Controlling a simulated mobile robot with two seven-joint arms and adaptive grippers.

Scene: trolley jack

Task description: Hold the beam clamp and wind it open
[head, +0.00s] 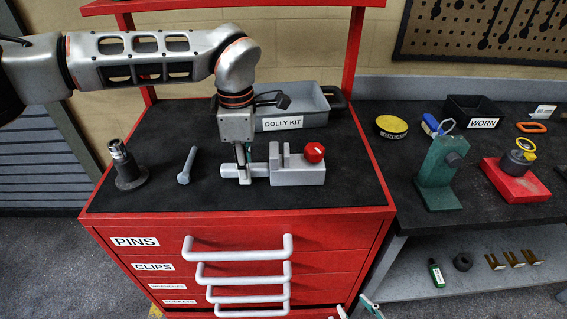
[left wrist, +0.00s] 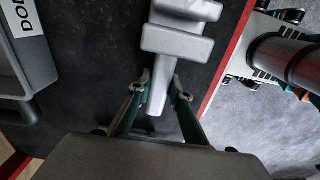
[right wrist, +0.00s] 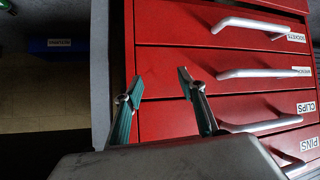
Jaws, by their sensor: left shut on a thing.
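The beam clamp (head: 297,170) lies on the black top of the red tool chest, a grey block with upright jaws and a red knob (head: 314,152) at its right end. My left gripper (head: 243,172) points down and is shut on the grey bar at the clamp's left end. In the left wrist view, the teal fingers of my left gripper (left wrist: 159,84) sit on both sides of the clamp's bar (left wrist: 158,92); the knob is out of that view. My right gripper (right wrist: 158,82) is open and empty, in front of the chest's drawers, low and right of the clamp.
A bolt (head: 187,165) and a dark round stand (head: 128,168) are left of the clamp. A grey DOLLY KIT tray (head: 298,104) stands behind. The bench at right holds a green stand (head: 438,175) and a red block (head: 515,182). Drawer handles (head: 240,247) jut forward.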

